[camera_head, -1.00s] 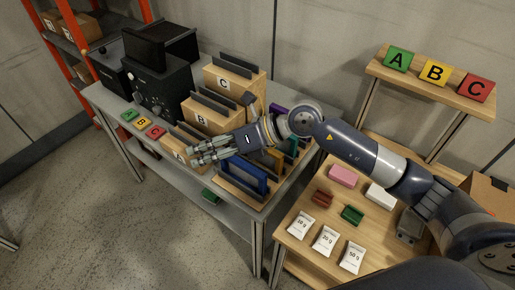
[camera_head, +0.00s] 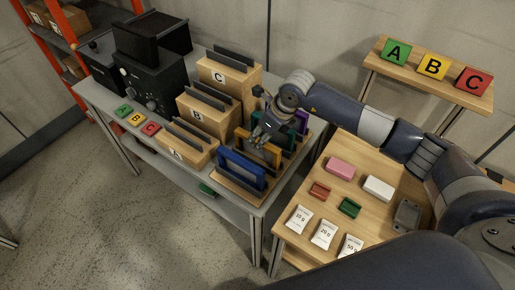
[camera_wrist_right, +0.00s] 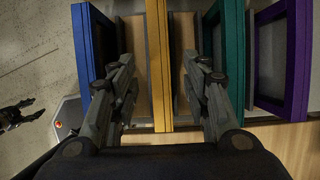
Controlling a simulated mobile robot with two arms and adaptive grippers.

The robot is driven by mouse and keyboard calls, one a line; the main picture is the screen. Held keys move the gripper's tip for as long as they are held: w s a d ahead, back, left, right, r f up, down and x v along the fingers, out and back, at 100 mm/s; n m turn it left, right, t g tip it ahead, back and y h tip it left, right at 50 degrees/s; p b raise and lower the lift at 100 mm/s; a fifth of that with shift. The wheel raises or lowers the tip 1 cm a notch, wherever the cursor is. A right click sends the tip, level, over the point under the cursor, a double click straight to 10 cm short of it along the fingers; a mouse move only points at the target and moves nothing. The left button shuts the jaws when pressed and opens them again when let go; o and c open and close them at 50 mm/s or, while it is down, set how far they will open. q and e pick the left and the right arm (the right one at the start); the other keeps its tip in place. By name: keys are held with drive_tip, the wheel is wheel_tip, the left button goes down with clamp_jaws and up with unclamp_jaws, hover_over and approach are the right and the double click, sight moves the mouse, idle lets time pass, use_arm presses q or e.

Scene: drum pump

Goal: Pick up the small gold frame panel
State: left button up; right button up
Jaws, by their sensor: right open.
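The small gold frame panel (camera_head: 262,151) stands upright in a wooden rack, between the blue panel (camera_head: 240,168) and the green one. In the right wrist view the gold panel (camera_wrist_right: 158,60) appears edge-on between my two finger groups, with gaps on both sides. My right gripper (camera_head: 262,132) is open, above the rack at the gold panel; its fingers (camera_wrist_right: 162,80) point down along either side and hold nothing. In the head view the hand hides part of the panels.
Close beside are the blue (camera_wrist_right: 92,50), green (camera_wrist_right: 233,55) and purple (camera_wrist_right: 282,60) panels. Wooden holders marked A, B and C (camera_head: 222,75) stand behind on the grey table. A wooden table (camera_head: 330,205) with packets and coloured blocks is to the right.

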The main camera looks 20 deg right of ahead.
sight(258, 140)
drive_tip(key=p+x, duration=0.2)
drive_tip(key=x, duration=0.2)
drive_tip(key=shift+w+f, duration=0.1)
drive_tip(key=shift+f, duration=0.2)
drive_tip(key=shift+f+b, duration=0.2)
drive_tip(key=shift+b, duration=0.25)
idle(0.4)
clamp_jaws()
